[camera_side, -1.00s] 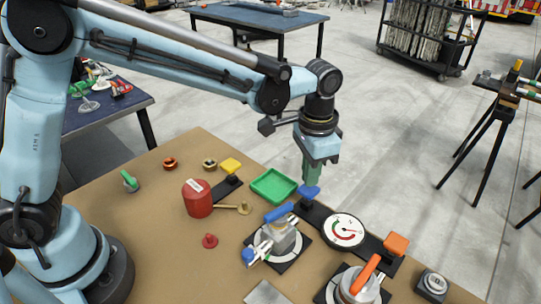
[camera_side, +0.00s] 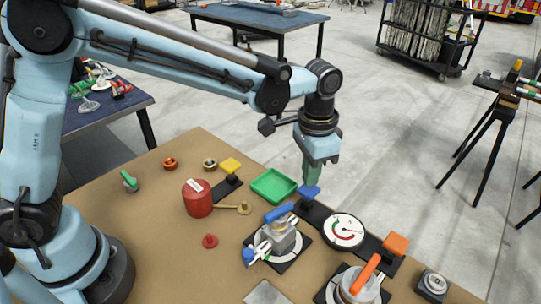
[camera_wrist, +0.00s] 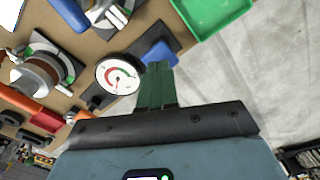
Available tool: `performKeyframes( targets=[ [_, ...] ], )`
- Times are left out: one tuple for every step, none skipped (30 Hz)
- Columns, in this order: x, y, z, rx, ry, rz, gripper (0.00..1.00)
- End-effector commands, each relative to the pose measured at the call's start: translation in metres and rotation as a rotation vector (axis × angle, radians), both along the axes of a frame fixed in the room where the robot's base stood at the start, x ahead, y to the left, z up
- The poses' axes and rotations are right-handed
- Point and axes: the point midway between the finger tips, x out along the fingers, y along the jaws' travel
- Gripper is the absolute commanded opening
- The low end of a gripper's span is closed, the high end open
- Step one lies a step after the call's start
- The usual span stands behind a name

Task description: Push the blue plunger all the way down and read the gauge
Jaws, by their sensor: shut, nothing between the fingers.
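The blue plunger (camera_side: 309,192) stands on a black base plate near the far edge of the table, left of the gauge. My gripper (camera_side: 311,181) points down with its green fingers shut and empty, their tips at the plunger's top; I cannot tell whether they touch. In the wrist view the shut fingertips (camera_wrist: 157,66) overlap the edge of the blue plunger (camera_wrist: 158,54). The round white gauge (camera_side: 343,231) sits on the same plate, with a red and green scale and a needle; it also shows in the wrist view (camera_wrist: 117,77). Its reading is too small to tell.
A green tray (camera_side: 273,186) lies just left of the plunger. An orange plunger (camera_side: 396,244) stands right of the gauge. A valve with a blue handle (camera_side: 279,213) is close in front, and an orange-handled one (camera_side: 365,275) nearer. A red cylinder (camera_side: 197,200) stands left.

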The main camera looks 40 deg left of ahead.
Motion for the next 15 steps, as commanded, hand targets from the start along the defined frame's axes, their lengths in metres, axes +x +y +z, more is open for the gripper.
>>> performKeyframes(
  targets=[
    [0.0,0.0,0.0,0.0,0.0,0.0,0.0],
    [0.0,0.0,0.0,0.0,0.0,0.0,0.0],
    [0.0,0.0,0.0,0.0,0.0,0.0,0.0],
    [0.0,0.0,-0.001,0.0,0.0,0.0,0.0],
    [0.0,0.0,-0.002,0.0,0.0,0.0,0.0],
    [0.0,0.0,-0.003,0.0,0.0,0.0,0.0],
    [0.0,0.0,-0.004,0.0,0.0,0.0,0.0],
    [0.0,0.0,-0.005,0.0,0.0,0.0,0.0],
    [0.0,0.0,-0.007,0.0,0.0,0.0,0.0],
    [0.0,0.0,-0.008,0.0,0.0,0.0,0.0],
    [0.0,0.0,-0.009,0.0,0.0,0.0,0.0],
    [0.0,0.0,-0.01,0.0,0.0,0.0,0.0],
    [0.0,0.0,-0.011,0.0,0.0,0.0,0.0],
    [0.0,0.0,-0.012,0.0,0.0,0.0,0.0],
    [0.0,0.0,-0.014,0.0,0.0,0.0,0.0]
  ],
)
